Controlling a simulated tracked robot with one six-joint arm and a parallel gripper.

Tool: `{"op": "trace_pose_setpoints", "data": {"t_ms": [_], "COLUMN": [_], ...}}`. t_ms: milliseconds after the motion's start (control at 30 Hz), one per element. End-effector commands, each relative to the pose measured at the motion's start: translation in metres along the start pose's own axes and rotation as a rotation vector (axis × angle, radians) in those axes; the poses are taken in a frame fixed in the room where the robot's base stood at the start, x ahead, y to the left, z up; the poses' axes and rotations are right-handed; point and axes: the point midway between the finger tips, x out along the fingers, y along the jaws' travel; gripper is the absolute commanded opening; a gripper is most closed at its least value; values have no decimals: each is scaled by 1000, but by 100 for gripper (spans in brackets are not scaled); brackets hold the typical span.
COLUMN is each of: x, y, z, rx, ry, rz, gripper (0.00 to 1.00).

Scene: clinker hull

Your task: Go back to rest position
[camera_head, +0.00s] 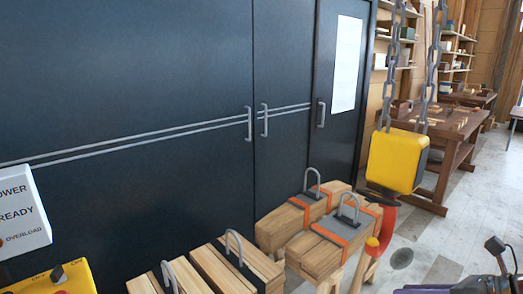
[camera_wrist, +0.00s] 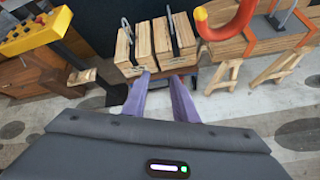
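My gripper (camera_wrist: 161,76) shows in the wrist view as two purple fingers reaching up from a dark grey body. The fingers stand apart with nothing between them, and floor and shadow show through the gap. Beyond the fingertips are wooden block bundles (camera_wrist: 160,42) with metal loops on top, apart from the gripper as far as I can tell. In the head view, dark parts of my arm show in the lower right corner; the fingers cannot be made out there.
A yellow hoist block (camera_head: 397,160) hangs on chains, with a red hook (camera_head: 383,229) below, near strapped timber (camera_head: 325,245) on trestles. A yellow control box (camera_head: 62,281) stands lower left. Dark cabinets (camera_head: 150,110) line the back. Open floor (camera_head: 450,235) lies right.

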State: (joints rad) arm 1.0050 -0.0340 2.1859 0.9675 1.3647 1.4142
Motion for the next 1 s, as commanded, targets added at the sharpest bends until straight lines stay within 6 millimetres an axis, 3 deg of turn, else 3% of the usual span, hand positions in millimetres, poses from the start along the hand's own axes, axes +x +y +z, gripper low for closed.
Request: {"op": "trace_pose_setpoints", "data": {"t_ms": [300, 600, 1000], "x": [20, 29, 31], "y": [28, 54, 89], "z": [-40, -69, -77], "rx": [-606, -1259, -2142], "ry": [266, 521, 815], "rz": [23, 148, 415], "gripper": [26, 26, 26]}}
